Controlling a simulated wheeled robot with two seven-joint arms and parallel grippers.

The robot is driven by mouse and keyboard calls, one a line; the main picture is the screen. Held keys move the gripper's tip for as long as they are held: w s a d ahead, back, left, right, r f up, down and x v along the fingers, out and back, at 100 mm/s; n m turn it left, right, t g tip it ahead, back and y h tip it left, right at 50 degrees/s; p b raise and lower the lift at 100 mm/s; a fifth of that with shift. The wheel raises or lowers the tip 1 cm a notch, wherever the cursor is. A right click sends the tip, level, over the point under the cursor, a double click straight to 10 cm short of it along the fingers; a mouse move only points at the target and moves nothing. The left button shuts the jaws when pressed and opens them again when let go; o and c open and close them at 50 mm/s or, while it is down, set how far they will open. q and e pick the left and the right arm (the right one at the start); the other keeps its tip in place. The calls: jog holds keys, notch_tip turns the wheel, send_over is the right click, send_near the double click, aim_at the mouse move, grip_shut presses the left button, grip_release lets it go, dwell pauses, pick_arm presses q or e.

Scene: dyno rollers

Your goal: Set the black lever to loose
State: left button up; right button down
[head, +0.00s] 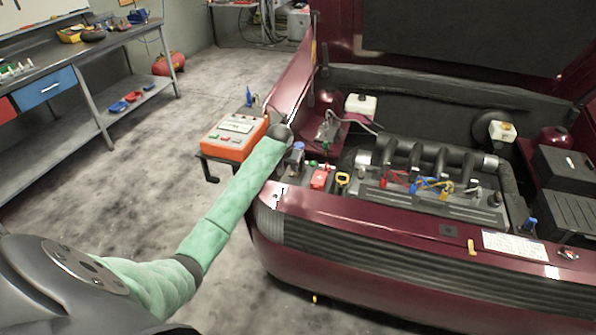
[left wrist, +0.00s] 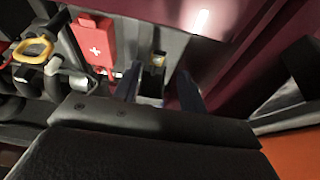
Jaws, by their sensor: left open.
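My left gripper (head: 296,158) is over the front left corner of the dark red car's engine bay. In the left wrist view its two fingers stand apart, with the gripper (left wrist: 160,88) open. A small metal fitting with a brass-coloured middle (left wrist: 157,62) shows between and just beyond the fingertips. A dark part lies below it between the fingers; I cannot tell whether this is the black lever. No lever setting can be read. The red cover with a white cross (left wrist: 95,45) is beside the fingers, also in the head view (head: 319,179). My right gripper is not in view.
A yellow ring handle (head: 342,179) is beside the red cover. An orange tester box (head: 234,138) stands left of the car. The raised hood (head: 470,35) and red front edge (head: 400,225) bound the bay. A workbench (head: 90,50) is at the left; the floor between is mostly clear.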

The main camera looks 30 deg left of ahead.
aim_at(292, 176)
pick_arm(q)
jog(key=shift+p+x, duration=1)
jog(key=shift+x, duration=2.7)
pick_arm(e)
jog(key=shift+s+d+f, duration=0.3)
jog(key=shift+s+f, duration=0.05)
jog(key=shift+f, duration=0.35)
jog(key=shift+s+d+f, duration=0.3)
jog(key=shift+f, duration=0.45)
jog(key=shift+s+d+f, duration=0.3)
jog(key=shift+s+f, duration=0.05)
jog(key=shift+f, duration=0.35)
pick_arm(q)
jog(key=shift+w, duration=0.1)
jog(key=shift+r, duration=0.15)
grip_shut()
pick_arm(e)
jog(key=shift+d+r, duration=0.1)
